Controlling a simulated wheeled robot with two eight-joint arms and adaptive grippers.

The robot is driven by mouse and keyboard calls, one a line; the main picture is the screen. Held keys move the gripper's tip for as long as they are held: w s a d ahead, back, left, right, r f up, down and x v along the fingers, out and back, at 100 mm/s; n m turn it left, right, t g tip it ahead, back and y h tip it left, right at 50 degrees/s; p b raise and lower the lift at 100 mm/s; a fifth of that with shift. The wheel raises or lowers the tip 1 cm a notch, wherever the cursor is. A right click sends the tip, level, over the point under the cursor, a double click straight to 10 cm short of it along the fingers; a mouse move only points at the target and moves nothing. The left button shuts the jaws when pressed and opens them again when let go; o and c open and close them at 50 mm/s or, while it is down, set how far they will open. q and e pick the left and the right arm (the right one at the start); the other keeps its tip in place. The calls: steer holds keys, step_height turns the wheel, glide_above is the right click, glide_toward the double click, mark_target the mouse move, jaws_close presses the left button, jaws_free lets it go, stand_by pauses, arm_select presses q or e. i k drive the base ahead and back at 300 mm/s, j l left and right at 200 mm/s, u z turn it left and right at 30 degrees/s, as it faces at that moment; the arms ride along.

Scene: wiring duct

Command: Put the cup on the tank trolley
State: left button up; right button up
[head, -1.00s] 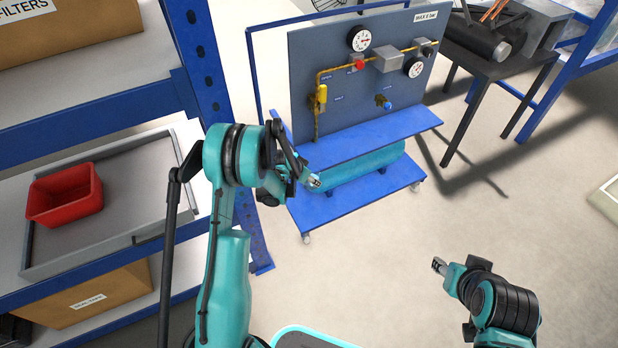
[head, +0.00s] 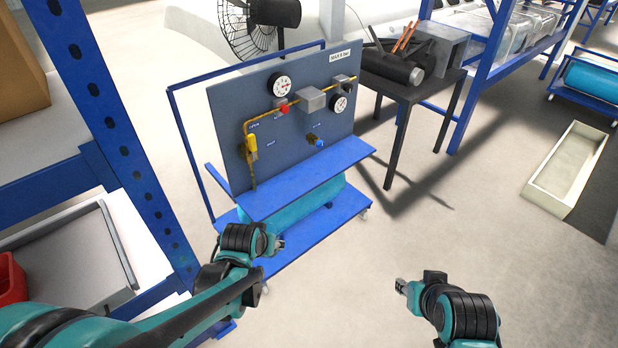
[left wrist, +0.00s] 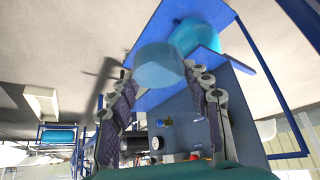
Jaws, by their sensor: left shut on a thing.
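A clear, pale-blue cup (left wrist: 158,68) is between the fingers of my left gripper (left wrist: 165,92) in the left wrist view, and the fingers are shut on it. In the head view my left gripper (head: 279,243) is in front of the blue trolley with the gauge panel (head: 310,178); I cannot make out the cup there. This trolley has an upper shelf and a teal tank (head: 290,208) below it. Another blue trolley (head: 582,101) with a teal tank (head: 592,78) stands at the far right. My right gripper (head: 400,286) is over the floor; its opening is too small to judge.
A blue-framed shelf (head: 125,150) stands close on the left, with a grey tray (head: 75,250) and a red bin (head: 10,280). A black table (head: 420,90) and a pale open box (head: 566,168) are at the right. The floor between is clear.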

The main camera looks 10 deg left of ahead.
mark_target(349, 153)
steer(key=i+l, duration=0.9)
steer(key=i+l+z, duration=0.1)
steer(key=i+l, duration=0.8)
steer(key=l, duration=0.25)
